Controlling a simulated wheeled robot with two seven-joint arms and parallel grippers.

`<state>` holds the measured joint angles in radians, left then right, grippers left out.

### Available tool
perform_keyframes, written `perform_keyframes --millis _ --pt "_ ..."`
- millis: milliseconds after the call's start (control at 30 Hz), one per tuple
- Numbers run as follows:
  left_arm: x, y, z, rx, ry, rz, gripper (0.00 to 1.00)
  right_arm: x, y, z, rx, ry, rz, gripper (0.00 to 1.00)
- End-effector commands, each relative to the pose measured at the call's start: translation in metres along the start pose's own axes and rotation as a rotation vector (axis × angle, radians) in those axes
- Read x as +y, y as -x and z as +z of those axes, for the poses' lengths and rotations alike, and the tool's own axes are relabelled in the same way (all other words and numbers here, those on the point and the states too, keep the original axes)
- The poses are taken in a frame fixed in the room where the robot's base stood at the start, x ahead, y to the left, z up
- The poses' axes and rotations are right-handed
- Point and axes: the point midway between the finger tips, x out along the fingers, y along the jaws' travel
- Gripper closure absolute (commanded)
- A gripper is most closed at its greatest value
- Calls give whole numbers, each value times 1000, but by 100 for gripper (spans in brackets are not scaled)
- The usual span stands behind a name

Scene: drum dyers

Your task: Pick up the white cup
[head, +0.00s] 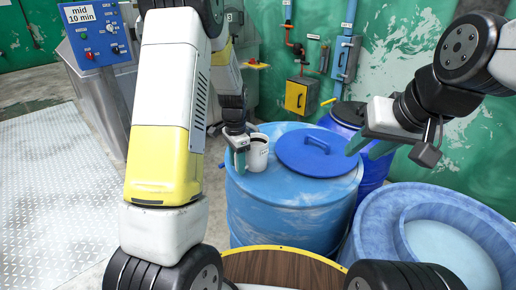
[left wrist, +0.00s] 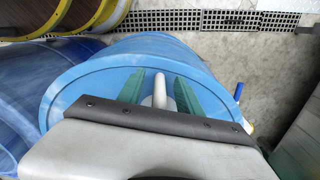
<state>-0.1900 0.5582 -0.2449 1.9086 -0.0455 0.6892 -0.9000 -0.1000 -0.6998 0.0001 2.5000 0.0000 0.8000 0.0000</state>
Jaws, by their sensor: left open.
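The white cup (head: 258,156) stands upright on top of the blue drum (head: 290,205), left of the drum's round blue lid. Its inside looks dark. My left gripper (head: 240,158) is at the left side of the cup, low over the drum top. In the left wrist view its two green fingers are apart, with a white part of the cup (left wrist: 160,92) between them; the gripper body hides the rest. I cannot tell whether the fingers touch it. My right gripper (head: 366,148) hangs to the right of the drum's lid, with its green fingers apart and nothing seen between them.
The blue lid (head: 316,152) with a handle lies on the drum beside the cup. A second blue drum (head: 372,170) stands behind right, and an open blue tub (head: 440,235) at right front. A control box (head: 92,32) reads "mid 10 min". Metal floor plate lies left.

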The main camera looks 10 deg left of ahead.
Motion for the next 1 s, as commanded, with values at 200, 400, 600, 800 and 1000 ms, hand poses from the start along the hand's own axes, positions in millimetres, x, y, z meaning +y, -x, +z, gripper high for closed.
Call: perform_keyframes --millis 200,400,600,800,1000 --pt "0 -11 0 1 0 -1 58 0 0 0 0 0 0 64" --pt "0 -11 0 0 0 -1 70 0 0 0 0 0 0 64" --pt "0 -11 0 0 0 -1 100 0 0 0 0 0 0 64" --pt "0 -11 0 0 0 -1 100 0 0 0 0 0 0 64" --pt "0 -11 0 0 0 -1 100 0 0 0 0 0 0 64"
